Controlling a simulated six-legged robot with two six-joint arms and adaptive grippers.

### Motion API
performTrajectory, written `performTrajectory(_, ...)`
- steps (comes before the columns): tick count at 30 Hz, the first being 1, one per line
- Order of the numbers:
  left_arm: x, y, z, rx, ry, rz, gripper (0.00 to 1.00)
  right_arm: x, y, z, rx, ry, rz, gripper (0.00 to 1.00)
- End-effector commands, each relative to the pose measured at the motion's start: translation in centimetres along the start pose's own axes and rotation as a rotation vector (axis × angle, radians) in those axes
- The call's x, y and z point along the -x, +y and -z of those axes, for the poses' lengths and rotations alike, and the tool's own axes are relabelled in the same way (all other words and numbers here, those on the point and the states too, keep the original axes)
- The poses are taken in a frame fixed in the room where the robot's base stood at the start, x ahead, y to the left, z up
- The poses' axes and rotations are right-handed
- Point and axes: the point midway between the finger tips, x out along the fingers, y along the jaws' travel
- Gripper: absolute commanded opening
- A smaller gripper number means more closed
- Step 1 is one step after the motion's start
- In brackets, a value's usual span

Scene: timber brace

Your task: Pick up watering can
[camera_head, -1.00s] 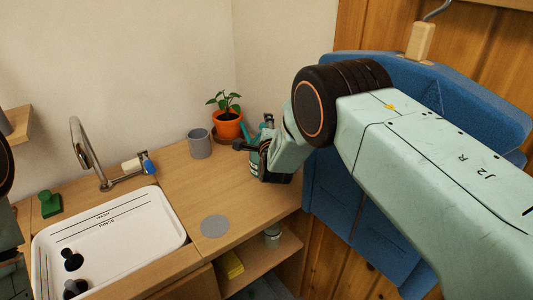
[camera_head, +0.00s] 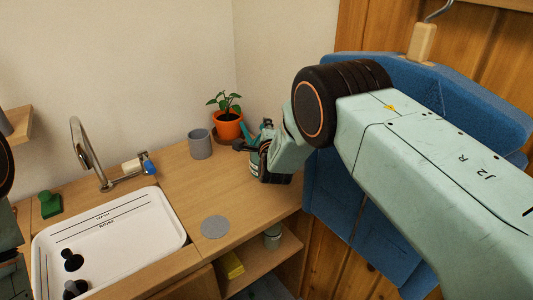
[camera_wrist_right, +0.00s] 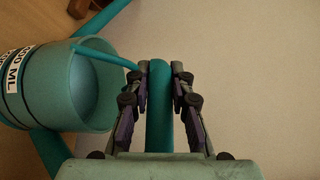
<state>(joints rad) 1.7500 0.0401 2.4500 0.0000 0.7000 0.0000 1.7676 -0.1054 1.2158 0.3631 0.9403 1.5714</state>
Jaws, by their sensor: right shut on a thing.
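A teal part of the can (camera_head: 247,131) shows just left of the gripper. I cannot tell whether the can touches the counter. My left gripper is not clearly visible.
A potted plant (camera_head: 228,125) and a grey cup (camera_head: 200,144) stand close to the left of the can. A white sink (camera_head: 120,235) with a faucet (camera_head: 82,148) is further left. A grey disc (camera_head: 215,227) lies on the otherwise clear counter front. A blue padded object (camera_head: 345,210) is at right.

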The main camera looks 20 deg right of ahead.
Motion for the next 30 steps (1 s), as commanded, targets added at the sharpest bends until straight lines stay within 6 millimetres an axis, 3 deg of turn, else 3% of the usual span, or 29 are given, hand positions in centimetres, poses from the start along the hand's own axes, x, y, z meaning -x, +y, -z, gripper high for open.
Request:
performTrajectory(14, 0.1, 0.0, 0.0, 0.0, 0.0, 0.0, 0.32, 0.0, -0.7, -0.1, -0.001, -0.001, 0.006, 0.0)
performTrajectory(30, 0.7, 0.0, 0.0, 0.0, 0.0, 0.0, 0.32, 0.8, -9.1, -1.6, 0.0, -0.001, 0.007, 0.0)
